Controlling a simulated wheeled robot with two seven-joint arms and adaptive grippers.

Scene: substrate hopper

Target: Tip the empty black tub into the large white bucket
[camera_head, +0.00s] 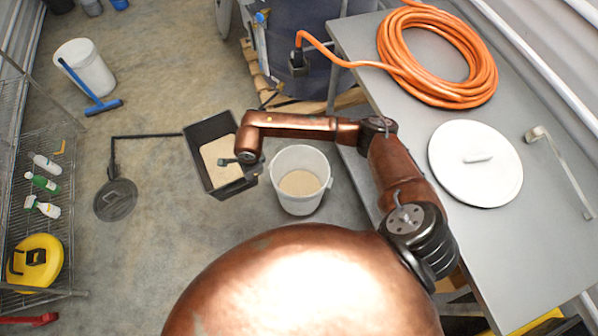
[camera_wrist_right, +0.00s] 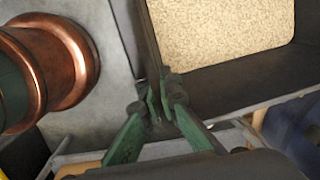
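The black tub (camera_head: 192,160) is an open rectangular box left of the white bucket, with a flat tan granular layer inside. Its dark wall and the tan grains also fill the upper right of the right wrist view (camera_wrist_right: 262,84). The white bucket (camera_head: 300,204) stands upright on the floor just right of the tub, with tan material inside. My right gripper (camera_head: 230,161) is at the tub's right side; in the right wrist view its green fingers (camera_wrist_right: 162,100) close on the tub's dark wall. Whether the tub touches the floor is unclear. My left gripper is out of view.
A grey table (camera_head: 400,125) on the right holds an orange hose (camera_head: 440,55) and a white lid (camera_head: 475,163). A dark drum (camera_head: 310,30) stands behind on a pallet. A long-handled black pan (camera_head: 115,200) lies left of the tub. A wire shelf (camera_head: 50,130) lines the left.

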